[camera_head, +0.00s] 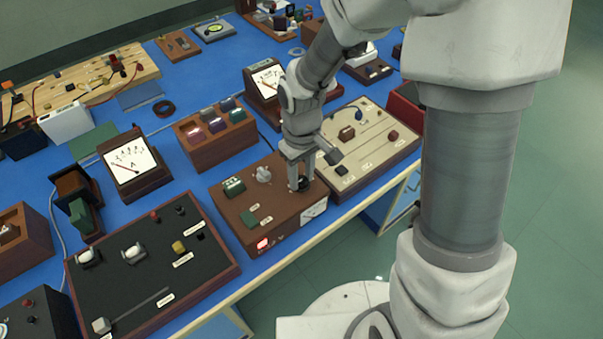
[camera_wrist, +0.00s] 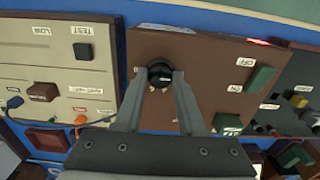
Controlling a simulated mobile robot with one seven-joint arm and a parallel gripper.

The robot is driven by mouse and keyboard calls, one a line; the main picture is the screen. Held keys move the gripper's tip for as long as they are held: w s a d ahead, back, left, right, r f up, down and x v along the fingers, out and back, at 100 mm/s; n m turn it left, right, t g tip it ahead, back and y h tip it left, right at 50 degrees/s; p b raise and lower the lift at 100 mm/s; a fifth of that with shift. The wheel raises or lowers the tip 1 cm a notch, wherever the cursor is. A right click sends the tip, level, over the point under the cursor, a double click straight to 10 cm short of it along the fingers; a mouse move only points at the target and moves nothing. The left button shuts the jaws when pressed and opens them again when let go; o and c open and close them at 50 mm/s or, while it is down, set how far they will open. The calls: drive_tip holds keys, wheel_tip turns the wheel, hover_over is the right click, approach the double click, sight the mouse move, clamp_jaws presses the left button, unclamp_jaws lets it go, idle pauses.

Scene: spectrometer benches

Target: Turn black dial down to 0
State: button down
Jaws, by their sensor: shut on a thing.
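The black dial (camera_wrist: 160,73) is on the brown panel box (camera_wrist: 205,58), in the wrist view's upper middle. My gripper (camera_wrist: 158,78) is shut on the dial, one finger on each side of it. In the head view, my gripper (camera_head: 300,184) reaches down to the right part of the brown box (camera_head: 235,214) and mostly hides the dial. The dial's scale marks are too small or covered to read, so its setting cannot be told.
The same box carries a green rocker (camera_head: 234,186), a grey knob (camera_head: 263,174) and a dark green square (camera_head: 249,219). A beige panel (camera_head: 372,133) stands close on the right, a black panel (camera_head: 150,270) on the left. The blue bench's front edge is just ahead of the box.

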sight(301, 180)
idle(0.3)
drive_tip(key=c, duration=0.5)
unclamp_jaws()
wheel_tip(301, 180, up, 18)
drive_tip(key=p, duration=0.2)
drive_tip(key=shift+f, duration=0.25)
drive_tip(key=s+d+r+m+t, duration=0.5)
drive_tip(key=s+d+r+m, duration=0.2)
drive_tip(key=s+d, duration=0.4)
drive_tip(key=shift+s+d+r+t, duration=0.15)
drive_tip(key=shift+s+r+t, duration=0.15)
drive_tip(key=shift+s, duration=0.7)
